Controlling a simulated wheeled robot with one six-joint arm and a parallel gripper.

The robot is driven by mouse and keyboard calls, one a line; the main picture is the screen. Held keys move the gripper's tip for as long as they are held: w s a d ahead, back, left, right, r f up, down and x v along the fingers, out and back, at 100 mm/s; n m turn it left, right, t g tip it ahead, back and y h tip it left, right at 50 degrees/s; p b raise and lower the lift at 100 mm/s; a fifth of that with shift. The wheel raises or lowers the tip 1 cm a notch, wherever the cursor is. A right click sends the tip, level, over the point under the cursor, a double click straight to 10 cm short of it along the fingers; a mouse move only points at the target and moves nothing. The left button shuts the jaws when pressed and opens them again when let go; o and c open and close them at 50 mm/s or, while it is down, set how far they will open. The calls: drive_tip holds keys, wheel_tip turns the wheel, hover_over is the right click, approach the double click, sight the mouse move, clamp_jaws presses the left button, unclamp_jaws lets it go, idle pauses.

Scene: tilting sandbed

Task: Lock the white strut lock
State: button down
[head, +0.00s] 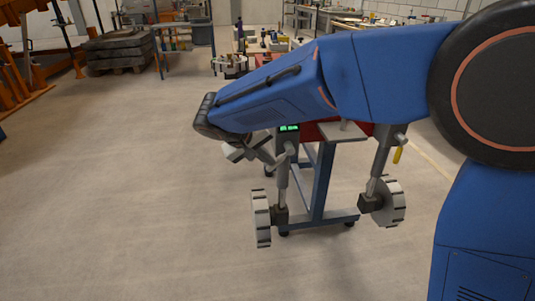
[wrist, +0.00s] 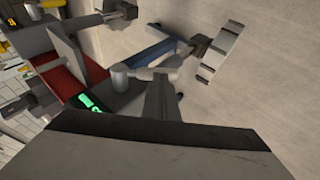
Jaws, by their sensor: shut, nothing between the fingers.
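My gripper (head: 262,155) is at the left strut of the wheeled sandbed stand, its fingers angled down and right. In the wrist view the shut fingers (wrist: 162,98) reach up the middle, with nothing seen between them. A pale cylindrical fitting (wrist: 119,76) with a short bar lies just beyond the fingertips at the strut; it looks like the white strut lock. Whether the fingers touch it, and whether it is locked, I cannot tell. In the head view the left strut (head: 282,182) runs down to a ribbed wheel (head: 261,218). A green-lit display (head: 289,128) is above it.
The right strut (head: 380,160) carries a yellow lever (head: 398,155) and another ribbed wheel (head: 393,203). The red sandbed part (wrist: 80,75) lies left of the fingers in the wrist view. A blue frame (head: 322,190) stands between the wheels. The floor to the left is clear.

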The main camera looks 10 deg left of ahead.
sight(274, 167)
drive_tip(key=f+h, duration=0.1)
drive_tip(key=d+f+t+h, duration=0.1)
drive_tip(key=h, duration=0.1)
drive_tip(key=f+n+t+h, duration=0.1)
drive_tip(key=shift+w+d+f+h, duration=0.15)
drive_tip(key=shift+f+h, duration=0.1)
drive_tip(key=shift+h, duration=0.15)
drive_tip(key=shift+w+d+f+n+t+h, duration=0.25)
drive_tip(key=shift+d+f+n+t+h, duration=0.2)
drive_tip(key=shift+d+f+h, duration=0.3)
drive_tip(key=shift+d, duration=0.1)
